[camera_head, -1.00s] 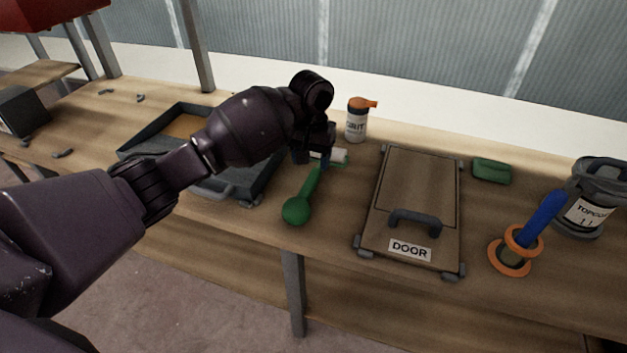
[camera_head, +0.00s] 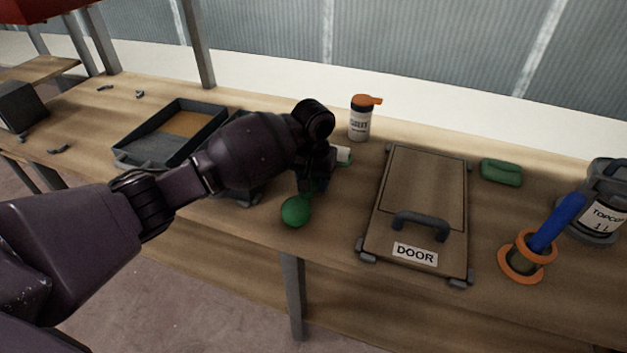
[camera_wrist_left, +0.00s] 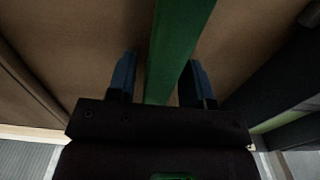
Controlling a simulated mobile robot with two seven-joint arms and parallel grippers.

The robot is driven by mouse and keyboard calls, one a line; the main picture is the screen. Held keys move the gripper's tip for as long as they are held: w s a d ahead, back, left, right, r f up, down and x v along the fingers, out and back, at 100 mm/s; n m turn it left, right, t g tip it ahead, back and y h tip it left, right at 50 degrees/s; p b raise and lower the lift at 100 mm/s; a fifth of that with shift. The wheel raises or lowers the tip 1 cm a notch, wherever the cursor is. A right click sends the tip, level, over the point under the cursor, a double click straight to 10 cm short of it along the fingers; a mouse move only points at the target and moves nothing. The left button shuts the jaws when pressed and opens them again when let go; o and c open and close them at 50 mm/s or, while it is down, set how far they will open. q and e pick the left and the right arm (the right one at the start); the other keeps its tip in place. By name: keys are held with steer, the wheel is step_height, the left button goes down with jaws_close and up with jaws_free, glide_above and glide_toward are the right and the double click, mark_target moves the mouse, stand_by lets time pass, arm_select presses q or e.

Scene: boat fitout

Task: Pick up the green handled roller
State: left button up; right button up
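The green-handled roller lies on the workbench; its round green handle end (camera_head: 296,211) shows below my left gripper (camera_head: 314,187) in the head view. Its white roller part (camera_head: 343,154) shows behind the gripper, and most of the handle is hidden. In the left wrist view the green handle (camera_wrist_left: 178,40) runs between the two blue-tipped fingers of my left gripper (camera_wrist_left: 160,78). The fingers stand apart, one on each side of the handle, with a clear gap at the left finger. My right gripper is not in view.
A dark tray (camera_head: 206,117) stands left of the roller, partly behind my left arm. A door panel (camera_head: 425,180) lies close on the right. A bottle with an orange cap (camera_head: 360,122) stands behind. A blue-handled tool (camera_head: 553,226), green block (camera_head: 501,172) and topcoat can (camera_head: 603,214) are further right.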

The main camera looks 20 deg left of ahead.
arm_select(q)
steer(key=c, duration=0.7)
jaws_close()
steer(key=shift+r, duration=0.1)
step_height(320, 180, up, 10)
steer(key=p, duration=0.3)
steer(key=shift+r, duration=0.15)
step_height(320, 180, up, 10)
steer(key=p, duration=0.2)
steer(key=shift+f, duration=0.2)
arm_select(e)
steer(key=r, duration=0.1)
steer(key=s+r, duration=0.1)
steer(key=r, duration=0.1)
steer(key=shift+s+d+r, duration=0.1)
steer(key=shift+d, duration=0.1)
arm_select(q)
steer(key=shift+n, duration=0.3)
